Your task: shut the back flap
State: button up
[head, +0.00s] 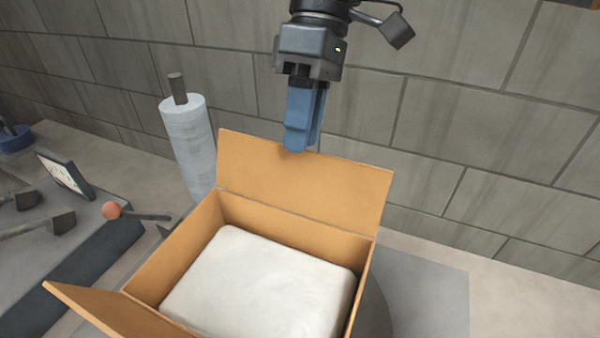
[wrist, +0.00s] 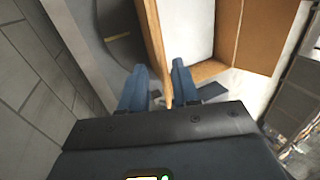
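The cardboard box (head: 185,250) stands open with a white block (head: 260,285) inside. Its back flap (head: 340,185) stands up from the rear edge, leaning slightly back. My gripper (head: 303,148) points down at the flap's top edge, left of its middle. One blue finger is in front of the flap and the other is partly hidden behind it. In the wrist view my gripper (wrist: 159,68) has its fingers apart, with the flap's edge (wrist: 156,45) between them. I cannot tell whether either finger touches the flap.
A roll of wrap (head: 190,140) on a post stands behind the box at left. A lever with an orange knob (head: 111,210) is at left. A block wall (head: 450,130) rises close behind the box.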

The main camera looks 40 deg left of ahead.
aim_at(291, 211)
jog(key=x, duration=0.6)
jog(key=shift+s+f, duration=0.15)
jog(key=shift+f, duration=0.05)
jog(key=shift+c, duration=0.5)
grip_shut()
dwell(0.7)
